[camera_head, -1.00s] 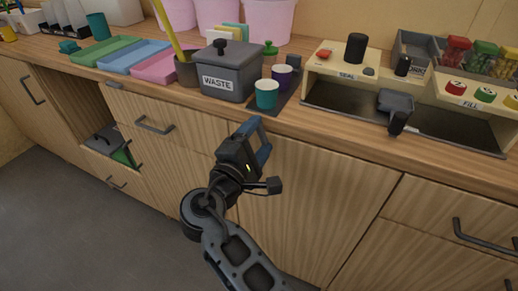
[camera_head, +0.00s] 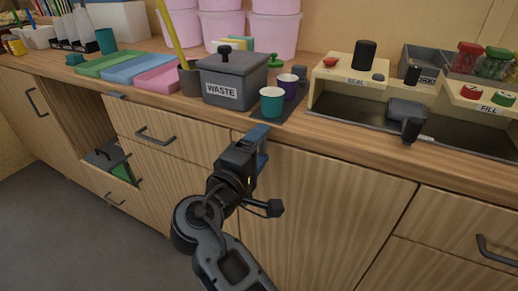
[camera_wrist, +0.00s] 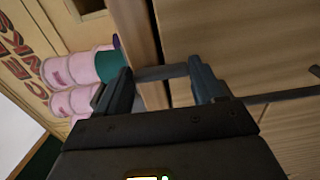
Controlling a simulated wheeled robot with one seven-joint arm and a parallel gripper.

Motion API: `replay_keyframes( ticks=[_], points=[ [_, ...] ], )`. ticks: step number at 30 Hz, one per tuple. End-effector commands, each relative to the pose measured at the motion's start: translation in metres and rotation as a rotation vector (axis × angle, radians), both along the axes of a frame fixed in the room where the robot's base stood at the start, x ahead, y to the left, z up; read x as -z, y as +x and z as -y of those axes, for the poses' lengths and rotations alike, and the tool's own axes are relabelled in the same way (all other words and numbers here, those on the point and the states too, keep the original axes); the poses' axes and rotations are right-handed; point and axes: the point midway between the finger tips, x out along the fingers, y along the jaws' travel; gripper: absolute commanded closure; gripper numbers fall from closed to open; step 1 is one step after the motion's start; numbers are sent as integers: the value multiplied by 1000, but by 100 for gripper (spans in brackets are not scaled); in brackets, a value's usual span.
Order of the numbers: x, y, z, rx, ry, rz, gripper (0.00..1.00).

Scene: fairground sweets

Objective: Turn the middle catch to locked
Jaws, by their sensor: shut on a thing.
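My gripper (camera_head: 262,138) is at the front of the wooden cabinet, just below the counter edge and below the teal cup (camera_head: 271,101). In the wrist view its two fingers (camera_wrist: 161,74) are closed on the ends of a short grey bar (camera_wrist: 161,72), which lies near the edge of a wooden panel. I cannot tell for sure that this bar is the middle catch. In the head view the gripper hides whatever it holds. A small dark grey piece (camera_head: 115,95) sits at the counter edge farther left, above a drawer. No lock marking is readable.
The counter (camera_head: 330,137) holds a grey WASTE bin (camera_head: 231,79), a purple cup (camera_head: 289,85), pastel trays (camera_head: 135,68) and a cream sealing station (camera_head: 345,77). A dark drawer handle (camera_head: 155,136) sticks out left of my gripper. The floor in front is clear.

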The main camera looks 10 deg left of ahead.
Motion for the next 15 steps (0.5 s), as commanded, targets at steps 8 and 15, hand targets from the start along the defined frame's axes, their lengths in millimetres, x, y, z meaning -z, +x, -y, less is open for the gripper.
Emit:
replay_keyframes(
  ticks=[8, 15],
  points=[
    [2, 0, 1, 2, 1, -3, 25],
    [1, 0, 0, 1, 1, -2, 6]
  ],
)
